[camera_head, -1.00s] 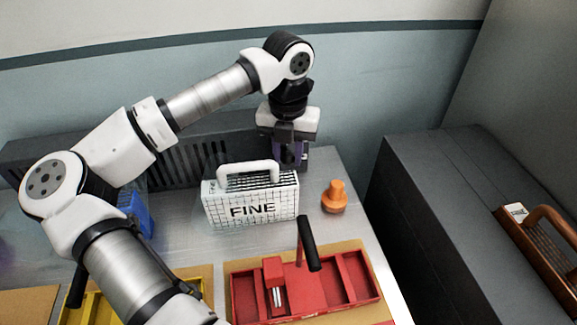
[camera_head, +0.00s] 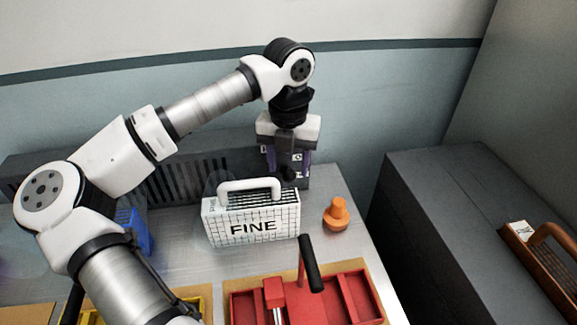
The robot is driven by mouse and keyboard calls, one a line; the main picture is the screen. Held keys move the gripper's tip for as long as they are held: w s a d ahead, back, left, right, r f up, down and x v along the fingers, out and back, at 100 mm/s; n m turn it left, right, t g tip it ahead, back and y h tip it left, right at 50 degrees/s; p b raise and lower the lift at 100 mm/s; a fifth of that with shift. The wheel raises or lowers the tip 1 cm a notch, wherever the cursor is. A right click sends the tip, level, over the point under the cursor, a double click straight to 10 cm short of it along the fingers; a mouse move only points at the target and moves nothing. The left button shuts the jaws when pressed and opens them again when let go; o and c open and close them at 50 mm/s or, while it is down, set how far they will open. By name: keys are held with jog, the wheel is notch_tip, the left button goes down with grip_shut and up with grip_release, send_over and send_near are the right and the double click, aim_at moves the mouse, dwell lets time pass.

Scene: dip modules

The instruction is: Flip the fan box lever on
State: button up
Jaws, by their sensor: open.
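A long dark grey box with vertical slots (camera_head: 185,180) stands along the back wall; it looks like the fan box. My gripper (camera_head: 287,165), with purple sides, points down at the right end of this box. It is open, with nothing seen held in it. A small dark part (camera_head: 288,173) shows just below the gripper and may be the lever. My gripper covers much of this spot, so I cannot tell the lever's position or whether I touch it.
A white box marked FINE (camera_head: 252,228), with a white handle, stands just in front. An orange knob-shaped piece (camera_head: 337,216) is to its right. A red tray with a black-handled lever (camera_head: 355,293) is nearest. A blue piece (camera_head: 134,230) lies left, partly behind my arm.

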aim_at(289, 169)
notch_tip(289, 169, up, 12)
jog(key=b, duration=0.1)
jog(key=shift+r+b, duration=0.25)
jog(key=shift+b, duration=0.1)
jog(key=shift+s+f, duration=0.1)
